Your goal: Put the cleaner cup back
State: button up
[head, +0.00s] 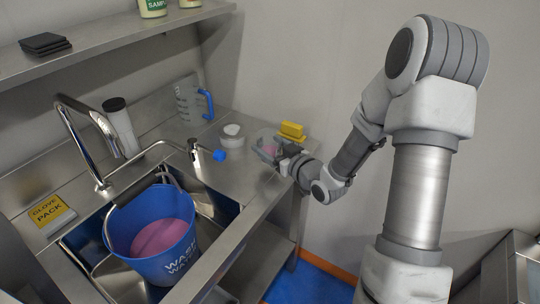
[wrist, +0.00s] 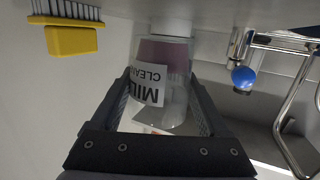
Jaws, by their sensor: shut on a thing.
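The cleaner cup (wrist: 162,80) is a clear cup with a white label reading "MIL… CLEAN…" and pink liquid inside. In the wrist view it appears upside down, between my fingers. My gripper (wrist: 160,105) is shut on its sides. In the head view, the clear cup (head: 268,147) is at the right end of the steel counter, with my gripper (head: 285,160) reaching it from the right and partly hiding it. I cannot tell whether its base touches the counter.
A yellow brush (head: 291,130) lies just behind the cup; it also shows in the wrist view (wrist: 72,40). A white round container (head: 231,133), a blue-tipped tap (head: 219,155) and a measuring jug (head: 190,103) stand to the left. A blue bucket (head: 125,228) with pink liquid sits in the sink.

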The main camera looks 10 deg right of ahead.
jog(key=shift+f, duration=1.5)
jog(key=shift+f+b, duration=0.15)
jog(key=shift+b, duration=0.15)
jog(key=o, duration=1.4)
jog(key=shift+o, duration=0.2)
jog(key=shift+s+d+r, duration=0.15)
jog(key=shift+r, duration=0.05)
jog(key=v, duration=1.1)
jog(key=shift+s+p, duration=0.35)
jog(key=shift+p, duration=0.05)
